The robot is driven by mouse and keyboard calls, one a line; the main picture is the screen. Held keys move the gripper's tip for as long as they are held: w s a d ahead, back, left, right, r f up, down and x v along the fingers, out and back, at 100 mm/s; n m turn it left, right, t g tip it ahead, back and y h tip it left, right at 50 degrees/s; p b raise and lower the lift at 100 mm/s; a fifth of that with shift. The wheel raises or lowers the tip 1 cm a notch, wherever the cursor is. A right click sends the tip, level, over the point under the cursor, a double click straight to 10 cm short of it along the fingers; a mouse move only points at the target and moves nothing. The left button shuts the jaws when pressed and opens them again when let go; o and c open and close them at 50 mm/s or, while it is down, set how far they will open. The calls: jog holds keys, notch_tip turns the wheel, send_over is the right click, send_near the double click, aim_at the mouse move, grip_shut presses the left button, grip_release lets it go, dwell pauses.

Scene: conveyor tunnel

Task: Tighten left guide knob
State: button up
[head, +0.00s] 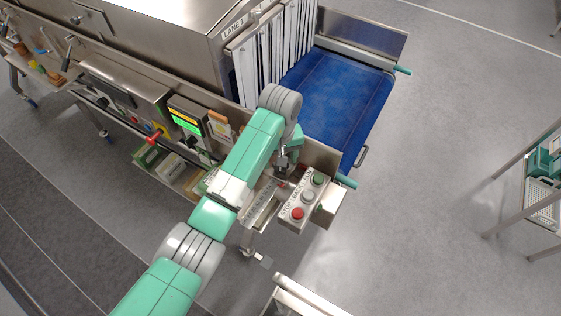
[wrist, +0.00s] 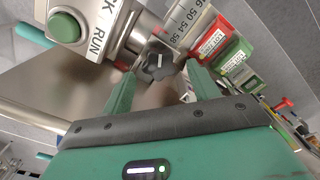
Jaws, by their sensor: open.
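A dark lobed knob (wrist: 157,61) with a pale mark on its face shows in the wrist view, beside a numbered scale (wrist: 188,22). I take it for the left guide knob. My gripper (wrist: 160,75) is open, its two teal fingers apart. The knob appears between and just beyond the fingertips; I cannot tell whether they touch it. Nothing is held. In the head view my gripper (head: 288,155) is at the near side of the conveyor, beside the button box, and my arm hides much of that spot.
The button box (head: 306,197) has red, grey and green buttons; its green button (wrist: 65,27) is close on the left in the wrist view. Red (wrist: 214,40) and green (wrist: 240,60) lot labels are at right. The blue belt (head: 340,95) is bare. Open floor lies to the right.

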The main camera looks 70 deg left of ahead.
aim_at(280, 169)
jog(key=shift+f, duration=1.35)
jog(key=c, duration=1)
jog(key=shift+r, duration=0.1)
